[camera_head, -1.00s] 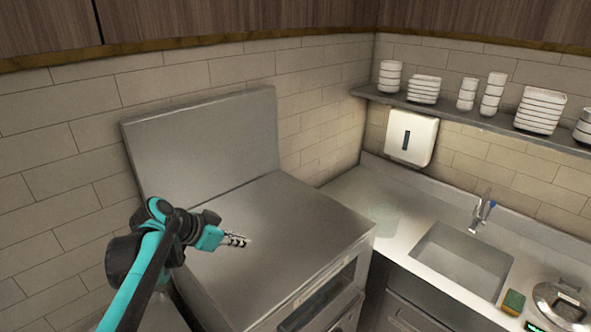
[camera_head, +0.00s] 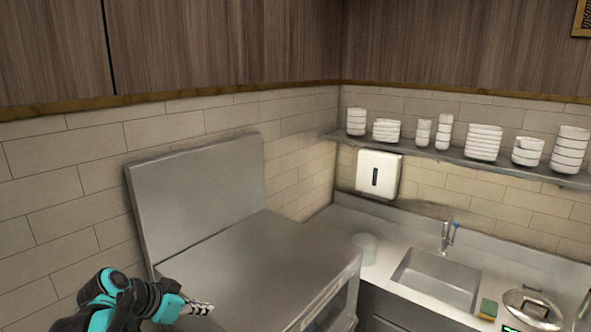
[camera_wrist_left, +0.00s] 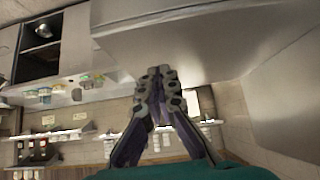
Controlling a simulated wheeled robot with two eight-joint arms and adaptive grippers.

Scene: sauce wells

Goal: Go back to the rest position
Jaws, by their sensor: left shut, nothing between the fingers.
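My left gripper (camera_head: 199,308) is at the lower left of the head view, in front of the steel counter's left part. It is shut and empty. In the left wrist view its fingers (camera_wrist_left: 157,80) are closed together with nothing between them. My right gripper is in neither view.
A steel unit (camera_head: 270,262) with a raised back panel (camera_head: 200,195) stands beside my left gripper. To the right are a sink (camera_head: 438,280), a sponge (camera_head: 489,309) and a lidded pot (camera_head: 533,306). A wall shelf (camera_head: 460,157) holds stacked white bowls. A white dispenser (camera_head: 378,174) hangs below it.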

